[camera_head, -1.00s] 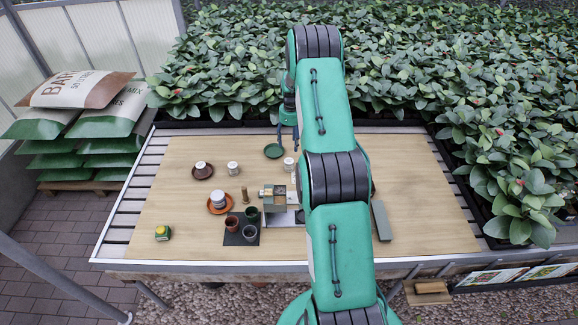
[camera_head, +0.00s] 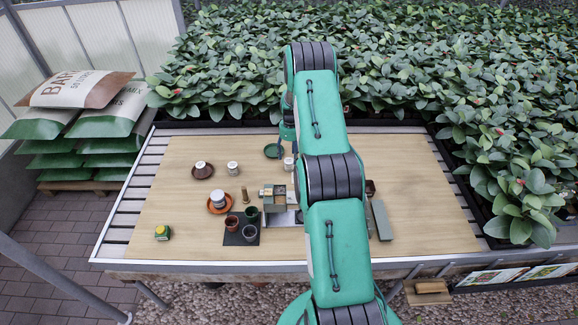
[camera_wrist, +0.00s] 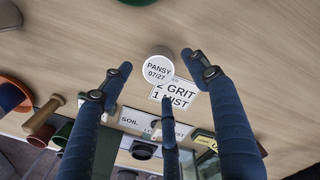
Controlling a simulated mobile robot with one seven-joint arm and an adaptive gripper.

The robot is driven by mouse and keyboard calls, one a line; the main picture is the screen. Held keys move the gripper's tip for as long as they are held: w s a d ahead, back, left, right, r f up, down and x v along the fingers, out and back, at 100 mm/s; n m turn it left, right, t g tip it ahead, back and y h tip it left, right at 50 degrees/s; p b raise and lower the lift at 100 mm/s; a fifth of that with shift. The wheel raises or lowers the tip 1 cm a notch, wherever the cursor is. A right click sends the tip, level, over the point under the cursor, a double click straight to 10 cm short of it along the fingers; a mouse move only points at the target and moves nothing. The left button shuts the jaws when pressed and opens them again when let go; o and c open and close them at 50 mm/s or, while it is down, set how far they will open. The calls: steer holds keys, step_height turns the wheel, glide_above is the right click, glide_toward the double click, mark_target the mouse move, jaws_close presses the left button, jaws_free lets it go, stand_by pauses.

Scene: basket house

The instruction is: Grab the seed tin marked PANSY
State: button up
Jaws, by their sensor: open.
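The seed tin marked PANSY 07/27 (camera_wrist: 158,70) shows its round white lid in the wrist view. It lies in the picture between the tips of my gripper (camera_wrist: 156,62), whose blue fingers are spread open and empty. No finger clearly touches the tin, and I cannot tell the height gap. In the head view a small white tin (camera_head: 289,163) stands just below my gripper (camera_head: 288,150), partly beside my arm; its label is too small to read there.
A card reading 2 GRIT 1 MIST (camera_wrist: 175,94) is close to the tin. A green dish (camera_head: 272,151) is left of my gripper. Other white tins (camera_head: 233,168) stand further left, one on an orange saucer (camera_head: 210,208). A grey-green block (camera_head: 381,220) lies right of my arm.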

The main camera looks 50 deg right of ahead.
mark_target(289, 161)
stand_by(0.3)
steer(key=shift+s+a+f, duration=0.1)
steer(key=shift+f, duration=1.2)
steer(key=shift+a+f, duration=0.1)
steer(key=shift+f, duration=1.2)
steer(key=c, duration=1.3)
steer(key=shift+o, duration=0.2)
steer(key=shift+r, duration=0.15)
steer(key=shift+r, duration=4.9)
